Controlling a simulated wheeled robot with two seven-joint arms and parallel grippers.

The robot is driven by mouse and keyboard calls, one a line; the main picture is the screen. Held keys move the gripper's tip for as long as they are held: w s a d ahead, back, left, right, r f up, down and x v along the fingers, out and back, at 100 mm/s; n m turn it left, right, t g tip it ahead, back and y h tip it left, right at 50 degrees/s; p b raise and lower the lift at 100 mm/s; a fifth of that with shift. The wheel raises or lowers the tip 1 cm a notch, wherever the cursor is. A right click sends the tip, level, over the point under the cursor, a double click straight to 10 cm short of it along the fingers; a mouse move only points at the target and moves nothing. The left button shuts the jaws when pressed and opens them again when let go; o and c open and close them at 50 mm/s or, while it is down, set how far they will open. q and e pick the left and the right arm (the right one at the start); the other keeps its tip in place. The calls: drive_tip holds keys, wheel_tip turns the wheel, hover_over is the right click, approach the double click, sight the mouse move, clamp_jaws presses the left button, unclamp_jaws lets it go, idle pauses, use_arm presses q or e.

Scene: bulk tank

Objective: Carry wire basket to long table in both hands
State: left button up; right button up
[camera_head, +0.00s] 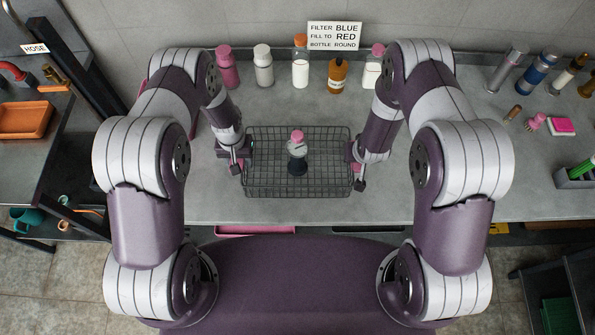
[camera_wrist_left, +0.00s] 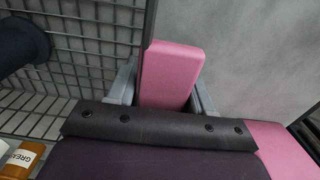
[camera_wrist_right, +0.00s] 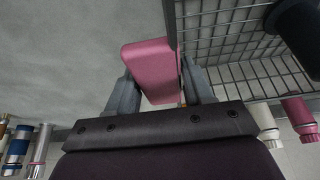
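The dark wire basket (camera_head: 265,185) is over the grey long table (camera_head: 450,190), level, near its front middle. I cannot tell whether it touches the top. A bottle (camera_head: 297,150) with a pink cap and dark base stands upright inside. My left gripper (camera_head: 234,166) is at the basket's left end; in the left wrist view its fingers close around a pink grip (camera_wrist_left: 172,75) at the rim. My right gripper (camera_head: 358,170) is at the right end; in the right wrist view its fingers close around a matching pink grip (camera_wrist_right: 150,70). Fingertips are partly hidden.
Several bottles, including a pink one (camera_head: 228,67) and an amber one (camera_head: 337,76), line the table's back below a sign (camera_head: 334,36). Tubes, a brush and a pink block (camera_head: 561,126) lie right. An orange tray (camera_head: 25,120) is left. Tabletop beside the basket is clear.

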use_arm(q)
drive_tip(key=o, duration=0.3)
drive_tip(key=shift+w+r, duration=0.1)
use_arm(e)
drive_tip(key=o, duration=0.3)
drive_tip(key=shift+w, duration=0.1)
use_arm(q)
drive_tip(key=shift+o, duration=0.2)
use_arm(e)
drive_tip(key=shift+o, duration=0.2)
drive_tip(key=shift+r, duration=0.1)
use_arm(q)
wheel_tip(320, 180, up, 11)
drive_tip(key=shift+r, duration=0.5)
use_arm(e)
drive_tip(key=shift+r, duration=0.15)
drive_tip(key=v, duration=1.1)
drive_tip(key=shift+s+r, duration=0.25)
drive_tip(key=shift+r, duration=0.1)
drive_tip(key=shift+s, duration=0.1)
